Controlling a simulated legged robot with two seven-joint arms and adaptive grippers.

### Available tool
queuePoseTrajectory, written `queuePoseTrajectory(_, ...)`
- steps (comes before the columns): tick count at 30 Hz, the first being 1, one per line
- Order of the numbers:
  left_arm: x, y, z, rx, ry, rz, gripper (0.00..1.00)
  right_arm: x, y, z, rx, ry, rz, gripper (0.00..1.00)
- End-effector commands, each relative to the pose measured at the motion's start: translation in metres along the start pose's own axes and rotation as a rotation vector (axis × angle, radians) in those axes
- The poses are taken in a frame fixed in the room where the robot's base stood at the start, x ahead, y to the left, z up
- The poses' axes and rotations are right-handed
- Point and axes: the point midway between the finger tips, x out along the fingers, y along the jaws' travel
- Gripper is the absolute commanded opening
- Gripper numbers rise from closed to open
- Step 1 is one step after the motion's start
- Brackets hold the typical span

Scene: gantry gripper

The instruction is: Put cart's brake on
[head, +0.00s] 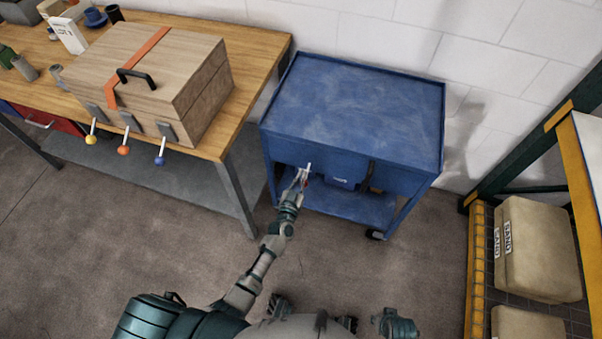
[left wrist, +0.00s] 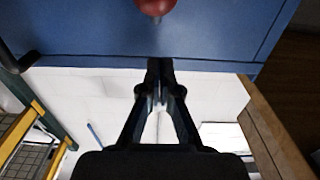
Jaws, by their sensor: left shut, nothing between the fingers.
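The blue cart (head: 355,110) stands against the wall in the head view, with a flat, bare top. My left gripper (head: 304,175) is at the front of the cart, below its top edge, and is shut and empty. In the left wrist view the closed fingertips (left wrist: 160,66) point at the cart's blue panel (left wrist: 90,30). A red knob (left wrist: 155,7) on a short grey stem shows at the top edge of that view, ahead of the fingertips and apart from them. In the head view my gripper mostly hides this spot. My right gripper is not clearly seen.
A wooden workbench (head: 262,70) stands left of the cart and carries a wooden case (head: 150,65) with several coloured-knob levers along its front. A yellow and green rack (head: 480,250) with sand bags (head: 535,250) stands at the right. The floor before the cart is clear.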

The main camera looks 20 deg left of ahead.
Motion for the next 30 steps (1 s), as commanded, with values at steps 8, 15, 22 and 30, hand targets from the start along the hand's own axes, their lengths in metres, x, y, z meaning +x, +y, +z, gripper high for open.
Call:
queuePoseTrajectory(8, -0.021, 0.0, -0.006, 0.001, -0.002, 0.0, 0.0, -0.017, 0.002, -0.008, 0.0, 0.011, 0.002, 0.4)
queuePoseTrajectory(15, -0.061, -0.002, -0.007, -0.001, -0.001, 0.001, 0.0, -0.036, 0.001, -0.015, -0.001, 0.022, 0.006, 0.4)
queuePoseTrajectory(22, -0.077, 0.0, -0.005, 0.0, 0.0, 0.001, 0.0, -0.04, 0.002, -0.017, -0.001, 0.024, 0.005, 0.4)
queuePoseTrajectory(30, -0.077, 0.001, -0.004, 0.0, -0.001, 0.001, 0.0, -0.039, 0.003, -0.017, -0.001, 0.024, 0.004, 0.4)
